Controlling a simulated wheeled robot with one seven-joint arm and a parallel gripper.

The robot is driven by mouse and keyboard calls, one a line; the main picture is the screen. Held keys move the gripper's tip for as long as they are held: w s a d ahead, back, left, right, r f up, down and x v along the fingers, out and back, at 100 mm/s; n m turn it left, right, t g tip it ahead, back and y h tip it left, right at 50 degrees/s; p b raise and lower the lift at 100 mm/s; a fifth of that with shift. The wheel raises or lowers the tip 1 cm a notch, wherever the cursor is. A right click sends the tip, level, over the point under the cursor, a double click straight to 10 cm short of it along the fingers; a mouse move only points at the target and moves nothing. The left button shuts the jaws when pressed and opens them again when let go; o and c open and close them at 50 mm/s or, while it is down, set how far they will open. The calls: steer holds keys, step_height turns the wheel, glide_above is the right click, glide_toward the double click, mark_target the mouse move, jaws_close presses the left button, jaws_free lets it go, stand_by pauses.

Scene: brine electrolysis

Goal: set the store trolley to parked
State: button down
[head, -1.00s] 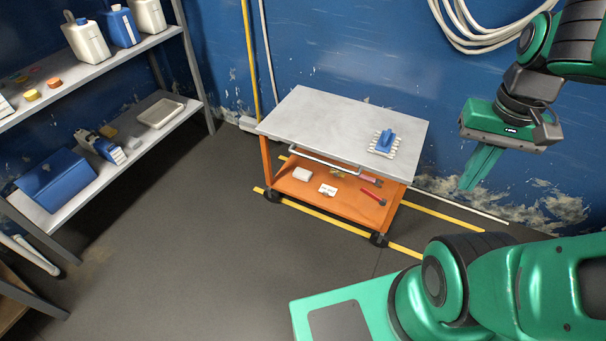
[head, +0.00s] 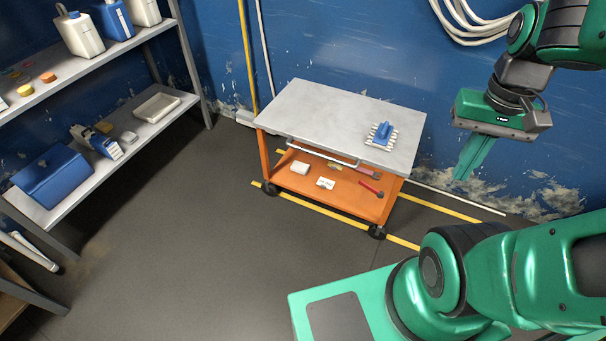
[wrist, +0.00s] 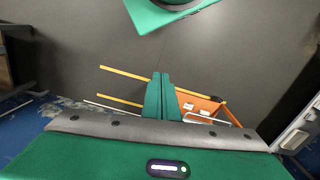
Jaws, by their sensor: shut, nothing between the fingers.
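The store trolley (head: 330,110) stands against the blue wall, with a grey top, an orange frame and lower shelf, and a light handle bar (head: 322,153) along its near side. Its wheels are at yellow floor lines (head: 318,207). In the wrist view the trolley's orange shelf (wrist: 207,107) shows partly, beyond my fingers. My gripper (head: 468,172) is shut and empty, in the air to the right of the trolley, apart from it. The green fingers (wrist: 160,97) are together in the wrist view.
A blue-handled brush-like item (head: 382,136) lies on the trolley top. Small white items and a red-handled tool (head: 371,188) lie on its lower shelf. A shelf rack (head: 150,130) with bottles and a blue box stands left. The floor between is clear.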

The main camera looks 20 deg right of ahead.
steer(key=c, duration=2.3)
jaws_free()
steer(key=o, duration=0.6)
steer(key=shift+d+r, duration=0.15)
steer(key=shift+r, duration=0.25)
steer(key=shift+c, duration=0.2)
steer(key=w+d+f+n, duration=0.1)
steer(key=w+n, duration=0.3)
steer(key=w, duration=0.8)
steer(key=n+t+h, duration=0.2)
steer(key=n, duration=1)
glide_above(317, 153)
steer(key=s+a, duration=0.2)
steer(key=s+a+f+x, duration=0.1)
steer(key=s+a+x, duration=0.1)
steer(key=x, duration=1.2)
steer(key=s+a+x, duration=0.2)
steer(key=x, duration=2.3)
steer(key=shift+a+f, duration=0.1)
steer(key=shift+a, duration=0.1)
steer(key=shift+s, duration=0.1)
jaws_close()
